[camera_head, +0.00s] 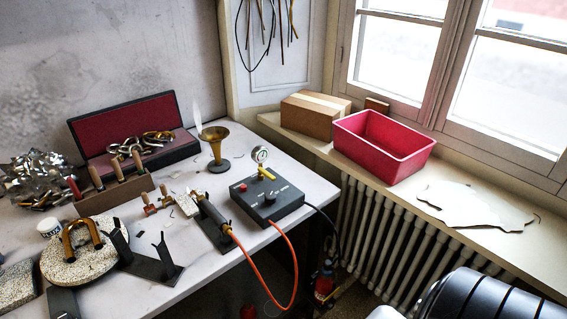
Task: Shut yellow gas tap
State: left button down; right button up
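The yellow gas tap (266,174) is a small yellow lever on top of a black control box (268,201), near the right edge of the workbench. It lies slantwise just below a round pressure gauge (260,154). The box also has a red button and a dark knob. An orange hose (292,262) runs from a torch (213,219) lying left of the box, hangs over the bench edge and loops back up to the box. Neither of my grippers shows in the head view.
An open red-lined case (130,125), wooden-handled tools (117,170) and a round stone slab (78,264) occupy the bench's left. A red bin (382,147) and cardboard box (314,113) sit on the windowsill above a radiator (385,225).

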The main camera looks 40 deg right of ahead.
aim_at(261, 172)
jog(key=i+l+z, duration=0.2)
jog(key=l, duration=0.2)
jog(key=l+z, duration=0.2)
jog(key=l, duration=0.2)
jog(key=i+l+z, duration=0.2)
jog(key=l, duration=0.15)
